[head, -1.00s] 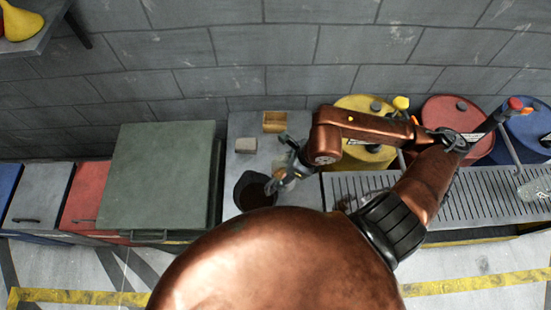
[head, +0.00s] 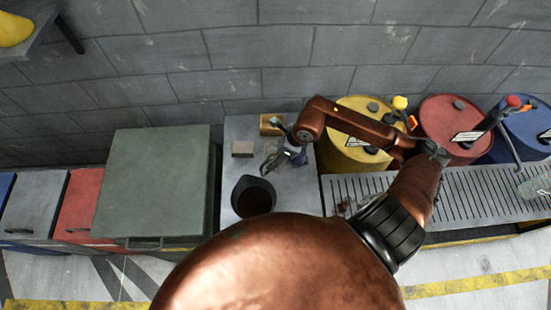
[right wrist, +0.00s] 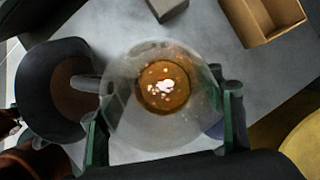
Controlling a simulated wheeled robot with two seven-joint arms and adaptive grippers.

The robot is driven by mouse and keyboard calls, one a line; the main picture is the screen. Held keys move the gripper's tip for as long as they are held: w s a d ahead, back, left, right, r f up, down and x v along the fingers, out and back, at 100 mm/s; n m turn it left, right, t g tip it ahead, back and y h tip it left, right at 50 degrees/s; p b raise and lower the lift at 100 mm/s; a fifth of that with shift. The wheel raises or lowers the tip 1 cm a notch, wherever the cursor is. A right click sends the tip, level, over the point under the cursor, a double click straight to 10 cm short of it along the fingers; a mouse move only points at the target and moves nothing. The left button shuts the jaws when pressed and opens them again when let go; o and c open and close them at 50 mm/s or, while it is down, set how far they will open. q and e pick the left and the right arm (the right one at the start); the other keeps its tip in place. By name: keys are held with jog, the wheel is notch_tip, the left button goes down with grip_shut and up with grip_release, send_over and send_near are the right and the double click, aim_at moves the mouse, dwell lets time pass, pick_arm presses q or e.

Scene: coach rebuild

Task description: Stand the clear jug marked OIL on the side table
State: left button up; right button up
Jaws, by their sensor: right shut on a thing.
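The clear jug (right wrist: 150,115) is between the green fingers of my right gripper (right wrist: 165,125) in the right wrist view, seen from above, with amber liquid inside. My right gripper is shut on it. In the head view the jug (head: 271,157) is small and partly hidden by my right gripper (head: 283,157). It is over the grey side table (head: 295,190); I cannot tell whether its base touches the top. No OIL marking is readable. My left gripper is not in view.
A black open container (head: 253,196) with dark brown contents stands at the table's front. A grey block (head: 243,148) and an open tan box (head: 271,124) lie behind. Yellow (head: 358,148) and red (head: 450,125) drums and a slotted grating (head: 465,195) are on the right.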

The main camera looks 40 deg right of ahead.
jog(key=shift+w+f, duration=0.15)
jog(key=shift+f, duration=1.5)
jog(key=shift+f, duration=0.15)
jog(key=o, duration=1.5)
jog(key=p+v, duration=0.1)
jog(key=v, duration=1.1)
